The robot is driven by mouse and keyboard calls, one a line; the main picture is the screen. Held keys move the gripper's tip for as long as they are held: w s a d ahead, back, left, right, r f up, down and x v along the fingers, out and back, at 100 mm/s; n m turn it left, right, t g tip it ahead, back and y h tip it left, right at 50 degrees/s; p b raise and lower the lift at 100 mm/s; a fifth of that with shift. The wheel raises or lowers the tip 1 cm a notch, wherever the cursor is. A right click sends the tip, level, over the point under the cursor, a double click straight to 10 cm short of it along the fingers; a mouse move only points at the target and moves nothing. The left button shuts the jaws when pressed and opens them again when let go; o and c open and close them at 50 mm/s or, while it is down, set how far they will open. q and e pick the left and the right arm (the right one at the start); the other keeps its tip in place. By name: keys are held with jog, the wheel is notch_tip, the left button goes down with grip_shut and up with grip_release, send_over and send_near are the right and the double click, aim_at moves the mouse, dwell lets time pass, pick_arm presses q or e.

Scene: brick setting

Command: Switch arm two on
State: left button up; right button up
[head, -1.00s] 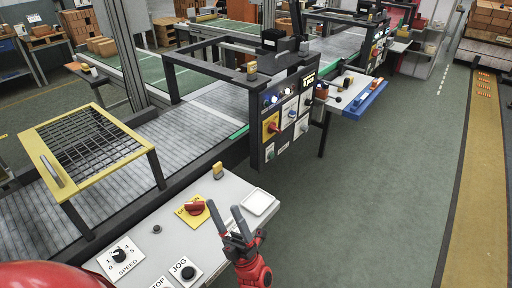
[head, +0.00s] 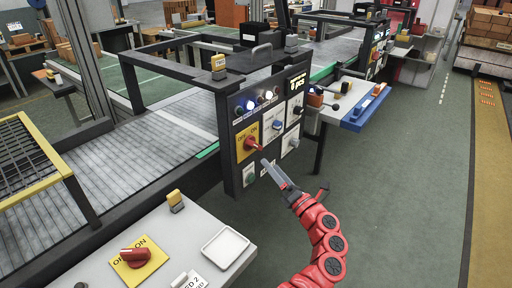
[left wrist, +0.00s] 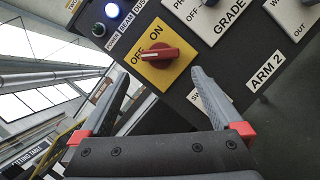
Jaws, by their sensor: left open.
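A dark control panel (head: 283,115) carries a red rotary knob (head: 253,144) on a yellow OFF/ON plate (head: 241,149). In the left wrist view the knob (left wrist: 158,56) has a white mark at its left end, on the OFF side. A white "ARM 2" label (left wrist: 265,71) is on the same panel. My left gripper (head: 294,176) is open and empty, in front of the panel just right of and below the knob. In the left wrist view its fingertips (left wrist: 160,77) lie either side of the knob, lower in the picture; contact cannot be told. My right gripper is not in view.
A lit blue-white lamp (left wrist: 112,10), a GRADE selector (left wrist: 222,8) and other controls crowd the panel. The near desk holds another red OFF/ON knob (head: 135,257) and a white tray (head: 225,247). A blue-edged side shelf (head: 365,112) juts out right. Green floor is open beyond.

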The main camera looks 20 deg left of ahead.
aim_at(257, 148)
pick_arm(q)
jog(key=x, duration=0.9)
jog(key=shift+w+a+p, duration=0.2)
jog(key=shift+w+p, duration=0.05)
jog(key=shift+p, duration=0.1)
jog(key=c, duration=1.1)
